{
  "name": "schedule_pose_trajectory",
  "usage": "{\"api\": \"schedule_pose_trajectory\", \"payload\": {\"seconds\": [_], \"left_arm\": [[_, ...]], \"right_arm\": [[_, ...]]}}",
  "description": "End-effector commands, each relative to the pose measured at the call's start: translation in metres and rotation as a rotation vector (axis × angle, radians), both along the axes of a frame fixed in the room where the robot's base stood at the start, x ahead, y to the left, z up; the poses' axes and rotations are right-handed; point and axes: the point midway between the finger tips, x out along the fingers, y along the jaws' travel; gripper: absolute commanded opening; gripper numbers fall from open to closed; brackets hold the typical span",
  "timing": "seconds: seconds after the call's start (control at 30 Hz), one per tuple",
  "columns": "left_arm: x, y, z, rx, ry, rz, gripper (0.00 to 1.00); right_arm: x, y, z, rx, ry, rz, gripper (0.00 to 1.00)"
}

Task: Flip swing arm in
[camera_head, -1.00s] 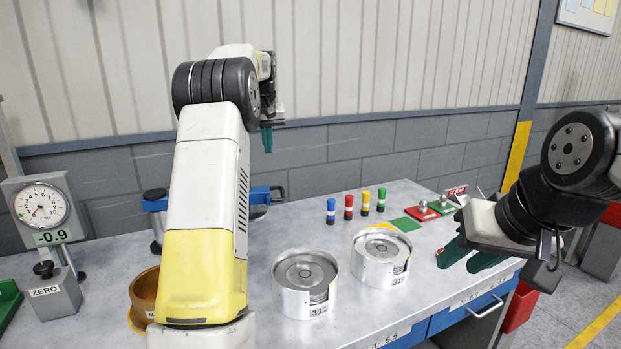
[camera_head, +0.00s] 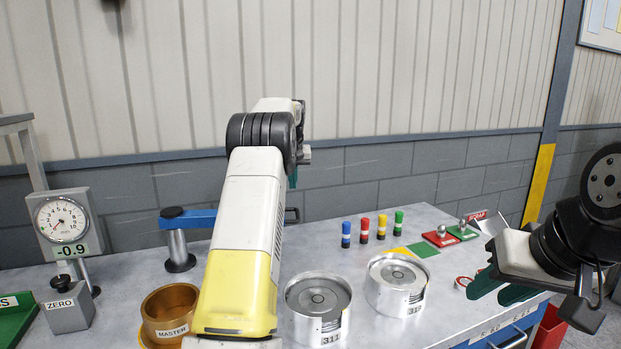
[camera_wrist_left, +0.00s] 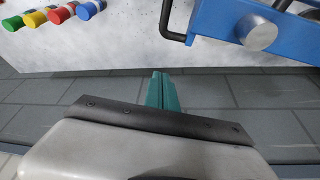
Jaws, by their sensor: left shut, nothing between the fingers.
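The blue swing arm (camera_head: 195,219) sits on a grey post with a dark foot at the back left of the bench. My left arm hides its middle, and a dark handle end shows past the arm. In the left wrist view the swing arm (camera_wrist_left: 225,20) is at the top right, with a black handle loop and a silver knob. My left gripper (camera_head: 292,179) is shut and empty behind the bench's back edge, apart from the swing arm; its teal fingers also show in the wrist view (camera_wrist_left: 162,92). My right gripper (camera_head: 501,288) is open and empty at the front right.
A dial gauge (camera_head: 62,219) and brown master ring (camera_head: 171,308) are at the left. Two silver clutch housings (camera_head: 318,305) (camera_head: 397,284) stand mid-bench. Several coloured pegs (camera_head: 364,230) stand behind them. The grey wall (camera_head: 400,170) rises behind the bench.

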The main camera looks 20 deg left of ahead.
Motion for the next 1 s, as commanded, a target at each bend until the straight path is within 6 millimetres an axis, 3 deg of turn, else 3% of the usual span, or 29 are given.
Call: {"api": "schedule_pose_trajectory", "payload": {"seconds": [0.23, 0.6, 1.0], "left_arm": [[0.018, 0.006, -0.054, 0.0, 0.003, -0.001, 0.0], [-0.014, -0.005, -0.058, 0.001, -0.001, -0.001, 0.0], [-0.019, -0.007, -0.06, 0.0, -0.001, 0.0, 0.0]], "right_arm": [[0.0, 0.0, 0.0, 0.0, 0.0, 0.0, 0.35], [0.0, 0.0, 0.0, 0.0, 0.0, 0.0, 0.35], [0.0, 0.0, 0.0, 0.0, 0.0, 0.0, 0.35]]}}
